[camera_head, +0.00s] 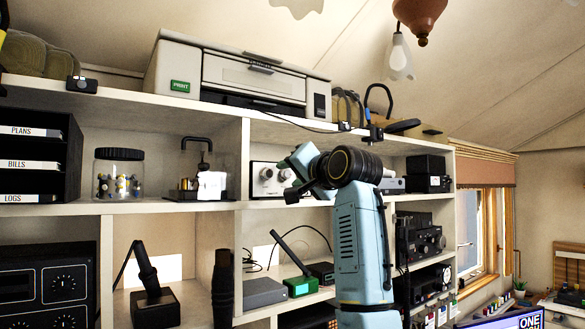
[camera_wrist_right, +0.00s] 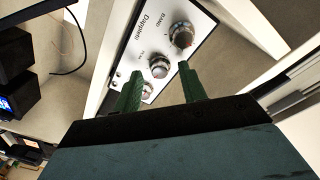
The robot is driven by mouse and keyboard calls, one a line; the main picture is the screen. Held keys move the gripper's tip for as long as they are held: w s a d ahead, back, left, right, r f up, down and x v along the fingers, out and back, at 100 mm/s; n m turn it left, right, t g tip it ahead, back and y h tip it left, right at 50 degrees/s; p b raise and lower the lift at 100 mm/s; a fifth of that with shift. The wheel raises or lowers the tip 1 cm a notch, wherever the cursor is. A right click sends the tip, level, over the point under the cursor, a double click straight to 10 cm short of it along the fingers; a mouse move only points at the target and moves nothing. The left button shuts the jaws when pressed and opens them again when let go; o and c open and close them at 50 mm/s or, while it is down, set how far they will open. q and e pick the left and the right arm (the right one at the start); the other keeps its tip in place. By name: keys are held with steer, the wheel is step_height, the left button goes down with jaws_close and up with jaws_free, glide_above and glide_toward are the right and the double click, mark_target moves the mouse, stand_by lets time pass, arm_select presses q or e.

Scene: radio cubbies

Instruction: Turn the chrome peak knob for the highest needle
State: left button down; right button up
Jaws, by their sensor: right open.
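The tuner unit with a white front panel (camera_head: 262,182) stands in the upper middle cubby, partly hidden by my right arm. A smaller chrome knob (camera_wrist_right: 159,67) sits by a short label I cannot read clearly. A third round part (camera_wrist_right: 147,89) is partly hidden behind a finger. My right gripper (camera_head: 290,177) is in front of the panel. In the wrist view its green fingers (camera_wrist_right: 162,70) are apart, on either side of the smaller knob; contact cannot be told. The needle cannot be made out.
Shelf boards and dividers (camera_head: 243,165) frame the cubby closely. A printer (camera_head: 235,78) sits on top.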

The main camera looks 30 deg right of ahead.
steer(key=shift+w, duration=0.15)
steer(key=shift+c, duration=0.2)
jaws_close()
steer(key=shift+n, duration=0.7)
steer(key=shift+o, duration=0.2)
jaws_free()
steer(key=s+d+b, duration=0.1)
steer(key=s+b, duration=0.4)
steer(key=s, duration=0.8)
steer(key=shift+s+b, duration=0.2)
steer(key=shift+b, duration=0.1)
steer(key=shift+f, duration=0.15)
